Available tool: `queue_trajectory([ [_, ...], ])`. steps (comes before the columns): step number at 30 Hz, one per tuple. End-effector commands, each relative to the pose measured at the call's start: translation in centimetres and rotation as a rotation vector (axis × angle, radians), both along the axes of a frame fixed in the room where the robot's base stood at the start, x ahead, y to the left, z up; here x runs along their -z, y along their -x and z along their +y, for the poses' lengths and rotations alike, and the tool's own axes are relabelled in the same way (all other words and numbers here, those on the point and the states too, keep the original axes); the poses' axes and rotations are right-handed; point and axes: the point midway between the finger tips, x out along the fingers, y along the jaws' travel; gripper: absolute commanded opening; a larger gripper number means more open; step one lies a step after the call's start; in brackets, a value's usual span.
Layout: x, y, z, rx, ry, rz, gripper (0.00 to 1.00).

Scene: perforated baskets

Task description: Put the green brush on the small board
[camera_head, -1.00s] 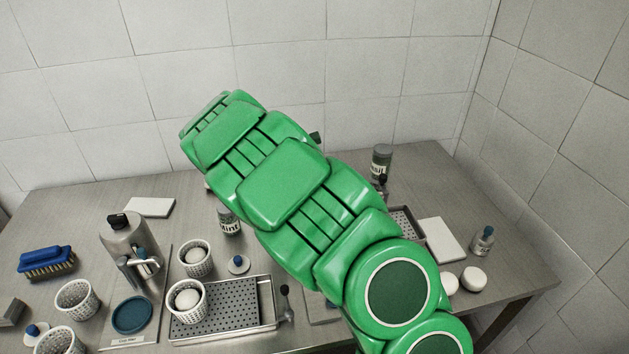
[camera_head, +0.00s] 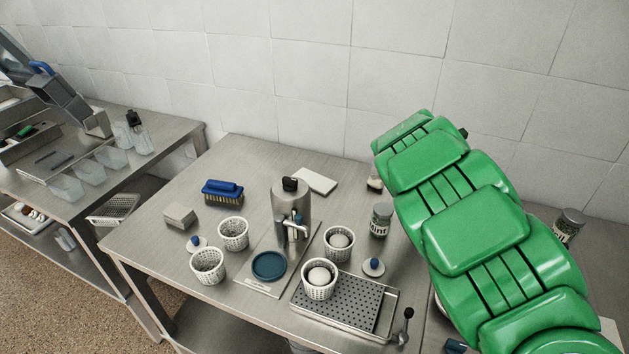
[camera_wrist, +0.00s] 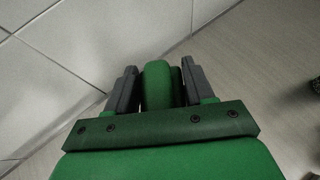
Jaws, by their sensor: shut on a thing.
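In the wrist view my gripper (camera_wrist: 158,70) has its two dark fingers closed on either side of a rounded green piece, the green brush (camera_wrist: 158,90). Only that part of the brush shows; its bristles are hidden. In the head view my green arm hides the gripper and brush. A small white board (camera_head: 316,180) lies flat at the back of the table, behind the steel dispenser. A second pale board (camera_head: 610,330) shows only in part at the right edge, behind my arm. I cannot tell which is the small board.
The steel dispenser (camera_head: 291,204) stands between a blue brush (camera_head: 222,192) and a labelled jar (camera_head: 381,219). White perforated baskets (camera_head: 233,233), a teal dish (camera_head: 269,265) and a perforated tray (camera_head: 345,304) fill the front. A second table (camera_head: 180,131) stands left. Bare tabletop lies at the back left.

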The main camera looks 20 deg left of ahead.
Motion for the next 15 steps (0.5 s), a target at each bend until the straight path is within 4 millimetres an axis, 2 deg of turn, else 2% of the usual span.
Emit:
queue_trajectory([
  [6,-1.0,-2.5,5.7,-0.268,0.001,-0.003,0.22],
  [15,-2.1,-3.4,13.3,-0.614,0.002,-0.003,0.22],
])
